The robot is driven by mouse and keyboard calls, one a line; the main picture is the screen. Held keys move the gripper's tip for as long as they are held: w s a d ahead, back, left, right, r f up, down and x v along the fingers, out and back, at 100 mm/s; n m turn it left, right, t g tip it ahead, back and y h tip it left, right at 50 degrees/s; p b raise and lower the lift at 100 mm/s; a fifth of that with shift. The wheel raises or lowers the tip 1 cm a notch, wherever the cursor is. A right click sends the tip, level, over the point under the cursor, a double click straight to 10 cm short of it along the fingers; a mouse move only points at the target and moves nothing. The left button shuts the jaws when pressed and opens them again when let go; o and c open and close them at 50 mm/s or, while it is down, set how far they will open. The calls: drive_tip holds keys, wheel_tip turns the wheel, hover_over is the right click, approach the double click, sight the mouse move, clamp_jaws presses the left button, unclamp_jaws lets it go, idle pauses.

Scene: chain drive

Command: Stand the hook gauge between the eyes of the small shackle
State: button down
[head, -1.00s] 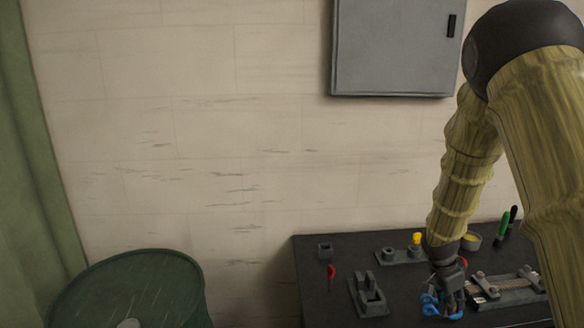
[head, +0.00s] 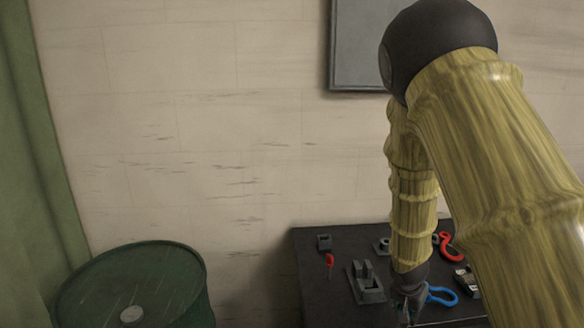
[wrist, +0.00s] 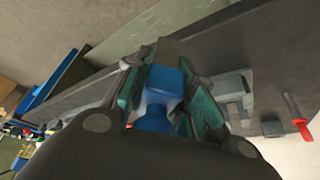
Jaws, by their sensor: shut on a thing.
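My gripper (head: 408,312) is low over the dark bench, its tips partly hidden at the picture's bottom. In the wrist view its pads (wrist: 158,95) are shut on a blue block-like part. This appears to belong to the blue hook-shaped piece (head: 442,296), likely the hook gauge, whose curve sticks out to the right of my gripper. A red hook-shaped piece (head: 447,246) lies farther back, apart from my gripper. A grey fixture with upright lugs (head: 366,283) stands left of my gripper; I cannot tell which thing is the small shackle.
A small grey block (head: 324,242) and a red-handled tool (head: 329,261) are on the bench's left. A grey holder (head: 383,245) is partly behind my arm. A green drum (head: 130,290) stands left of the bench. Bare bench (head: 320,300) lies at the front left.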

drive_tip(key=s+a+f+n+t+y+b, duration=0.1)
drive_tip(key=s+a+f+n, duration=0.2)
drive_tip(key=a, duration=0.4)
drive_tip(key=s+a+f+n+y+b, duration=0.1)
drive_tip(key=a+f+n+y, duration=0.1)
drive_tip(key=a+n, duration=0.35)
drive_tip(key=s+a+f, duration=0.1)
drive_tip(key=s+f, duration=0.5)
drive_tip(key=f, duration=0.2)
drive_tip(key=shift+s+a+f, duration=0.1)
